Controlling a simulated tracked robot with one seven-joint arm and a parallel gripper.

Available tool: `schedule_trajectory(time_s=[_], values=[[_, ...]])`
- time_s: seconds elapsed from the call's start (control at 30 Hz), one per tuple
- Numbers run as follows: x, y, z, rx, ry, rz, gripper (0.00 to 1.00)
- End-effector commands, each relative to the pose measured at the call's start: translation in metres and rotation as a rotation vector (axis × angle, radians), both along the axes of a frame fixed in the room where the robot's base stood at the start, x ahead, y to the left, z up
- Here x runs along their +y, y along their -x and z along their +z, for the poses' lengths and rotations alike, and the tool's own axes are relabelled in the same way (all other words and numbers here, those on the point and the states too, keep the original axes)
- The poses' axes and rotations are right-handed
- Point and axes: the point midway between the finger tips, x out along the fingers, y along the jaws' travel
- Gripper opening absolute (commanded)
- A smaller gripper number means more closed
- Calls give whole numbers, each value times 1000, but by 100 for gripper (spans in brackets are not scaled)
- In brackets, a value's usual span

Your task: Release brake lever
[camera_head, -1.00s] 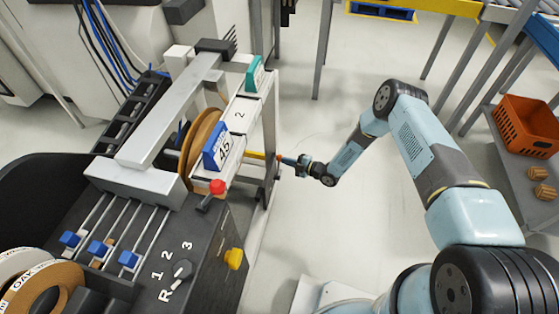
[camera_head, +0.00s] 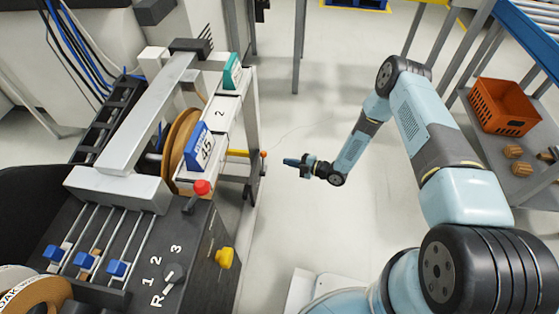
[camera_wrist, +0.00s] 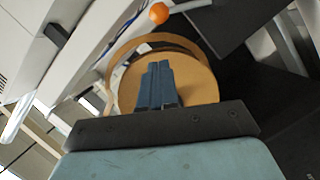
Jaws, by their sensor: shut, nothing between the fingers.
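On the right side of the edge-banding machine (camera_head: 95,185), a thin lever with a small orange ball tip (camera_head: 263,154) sticks up beside a yellow bar (camera_head: 238,153). I cannot tell for sure that it is the brake lever. The orange ball (camera_wrist: 159,13) shows at the top of the wrist view, above the fingers. My gripper (camera_head: 287,161) is to the right of the ball, apart from it, pointing left at the machine. In the wrist view its blue fingers (camera_wrist: 158,85) are shut together and empty, in front of the tan tape roll (camera_wrist: 190,72).
A red-knobbed lever (camera_head: 202,188), a yellow knob (camera_head: 225,257) and a rotary selector (camera_head: 174,275) are on the machine. A blue "45" sign (camera_head: 198,146) stands by the roll. An orange crate (camera_head: 504,106) is on the right shelf. Open floor lies between.

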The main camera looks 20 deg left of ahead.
Motion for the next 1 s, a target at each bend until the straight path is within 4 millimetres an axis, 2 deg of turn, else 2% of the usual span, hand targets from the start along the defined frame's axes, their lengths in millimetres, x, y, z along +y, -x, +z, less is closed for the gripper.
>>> schedule_trajectory(time_s=[0.1, 0.3, 0.87, 1.0], values=[[-15, 2, 3, 1, -1, 1, 0], [-28, 4, 5, 1, 0, 2, 0], [-30, 3, 6, 1, 0, 0, 0], [-32, -6, 12, -1, 16, -8, 0]])
